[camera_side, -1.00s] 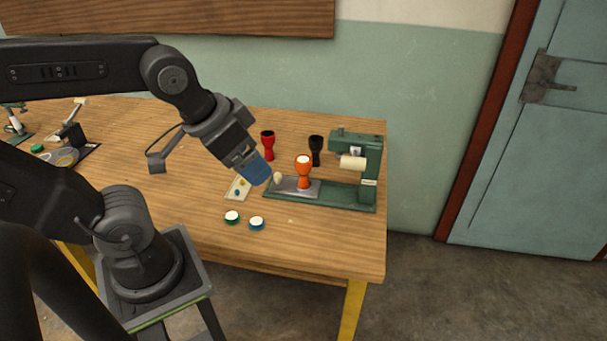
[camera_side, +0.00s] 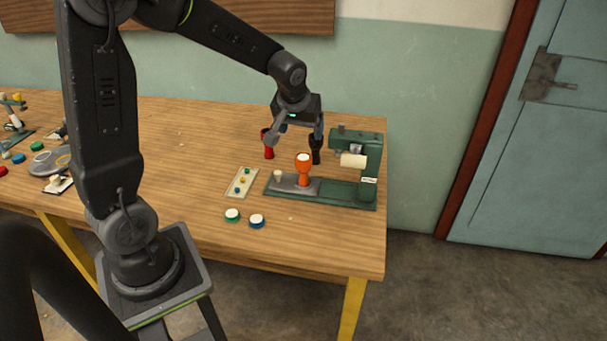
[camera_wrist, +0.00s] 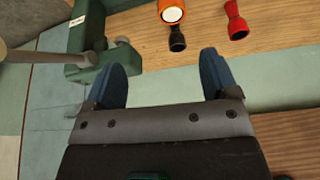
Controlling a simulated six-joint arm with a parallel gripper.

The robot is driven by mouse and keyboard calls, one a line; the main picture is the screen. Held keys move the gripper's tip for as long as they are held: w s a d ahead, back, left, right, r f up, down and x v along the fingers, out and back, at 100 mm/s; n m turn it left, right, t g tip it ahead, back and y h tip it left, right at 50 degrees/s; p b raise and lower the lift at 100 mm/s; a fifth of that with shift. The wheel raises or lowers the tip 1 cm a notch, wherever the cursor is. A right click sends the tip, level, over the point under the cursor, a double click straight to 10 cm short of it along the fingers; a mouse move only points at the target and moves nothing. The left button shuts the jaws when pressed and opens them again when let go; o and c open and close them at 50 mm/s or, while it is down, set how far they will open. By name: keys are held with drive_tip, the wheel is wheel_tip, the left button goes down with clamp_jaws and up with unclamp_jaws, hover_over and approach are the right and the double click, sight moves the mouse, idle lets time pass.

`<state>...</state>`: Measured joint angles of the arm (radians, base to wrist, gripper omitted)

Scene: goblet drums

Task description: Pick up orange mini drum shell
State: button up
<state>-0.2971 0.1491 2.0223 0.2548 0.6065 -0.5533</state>
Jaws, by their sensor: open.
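My gripper (camera_side: 318,134) has blue fingers and hangs over the back of the table, above and behind the orange shell, close to a black shell (camera_side: 316,155). In the wrist view my gripper (camera_wrist: 162,62) is open and empty. The orange shell lies beyond the fingertips there, apart from them.
The black shell (camera_wrist: 177,38) and a red shell (camera_wrist: 236,22) stand near the orange one. Two small round pieces (camera_side: 232,215) and a button board (camera_side: 242,182) lie in front.

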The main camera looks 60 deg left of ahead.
sight(303, 157)
drive_tip(key=shift+n, duration=0.5)
drive_tip(key=x, duration=0.4)
drive_tip(key=a+x, duration=0.1)
drive_tip(key=x, duration=0.3)
drive_tip(key=a+x, duration=0.1)
drive_tip(key=x, duration=0.3)
drive_tip(key=shift+w+r, duration=0.2)
drive_tip(key=shift+s+x, duration=0.15)
drive_tip(key=shift+x, duration=1.3)
drive_tip(key=shift+s+x, duration=0.2)
drive_tip(key=shift+x, duration=1.3)
drive_tip(key=shift+a, duration=0.15)
drive_tip(key=shift+c, duration=0.2)
drive_tip(key=c, duration=1)
drive_tip(key=shift+o, duration=0.2)
